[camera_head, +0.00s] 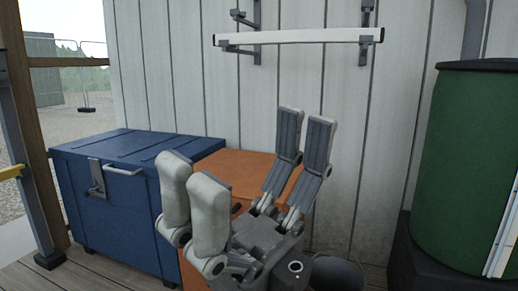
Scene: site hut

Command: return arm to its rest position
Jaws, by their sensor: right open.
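My right gripper (240,150) stands in the lower middle of the head view with its fingers pointing up. Its jaws are spread wide, with pale finger backs on the left and dark ridged pads facing in from the right. Nothing is held between them. My left gripper is not in view.
A blue chest (120,215) with a latch stands at left. An orange box (240,165) is behind my gripper and partly hidden by it. A green barrel (465,165) stands at right on a dark base. A white bar (300,37) sits on wall brackets above.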

